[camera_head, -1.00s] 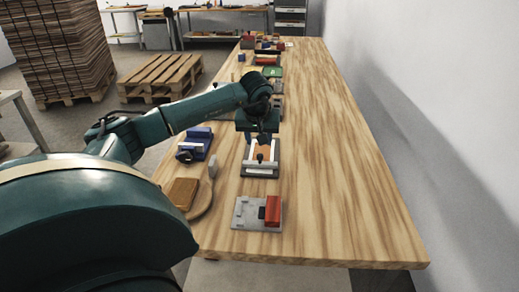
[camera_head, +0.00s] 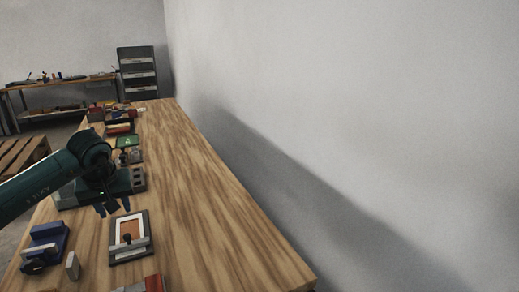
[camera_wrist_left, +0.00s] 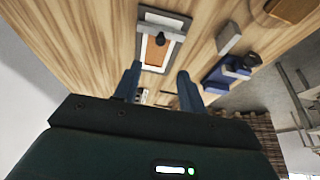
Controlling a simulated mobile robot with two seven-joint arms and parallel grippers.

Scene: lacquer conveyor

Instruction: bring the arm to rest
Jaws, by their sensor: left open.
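My left arm comes in from the left in the head view. Its gripper (camera_head: 114,208) is open and empty above the wooden bench (camera_head: 195,205), just beyond a grey fixture with a white frame and a brown panel (camera_head: 131,230). In the left wrist view the two blue fingers (camera_wrist_left: 158,72) stand apart with nothing between them. The fixture (camera_wrist_left: 178,22) lies ahead of the fingertips there. My right gripper is not in view.
A blue clamp-like device (camera_head: 46,243) and a small grey block (camera_head: 72,265) sit near the left edge. A red block (camera_head: 154,283) shows at the bottom. Further items line the far bench. The bench's right side is clear, beside a wall (camera_head: 330,110).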

